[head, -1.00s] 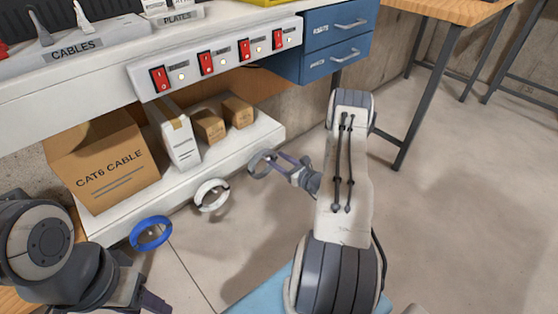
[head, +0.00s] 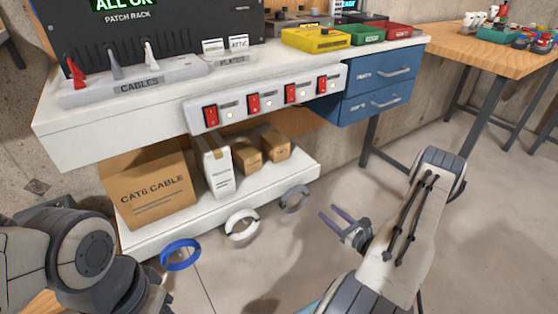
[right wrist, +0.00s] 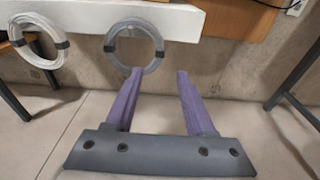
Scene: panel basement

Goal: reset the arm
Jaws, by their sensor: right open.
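My right gripper (head: 329,211) is open, with two purple fingers spread and nothing between them. It is over the floor, to the right of and apart from the grey cable coil (head: 294,198) in the head view. In the right wrist view the open fingers (right wrist: 157,74) point toward the shelf, and the grey coil (right wrist: 134,46) shows beyond the left fingertip. My left arm (head: 85,250) is at the lower left of the head view; its gripper fingers are not visible there.
A white coil (head: 242,229) and a blue coil (head: 181,254) hang along the front of the lower shelf (head: 270,190). The shelf holds a CAT6 cable box (head: 150,190) and smaller boxes. Red switches line the bench front, beside blue drawers (head: 378,88). Floor (head: 480,230) is clear at right.

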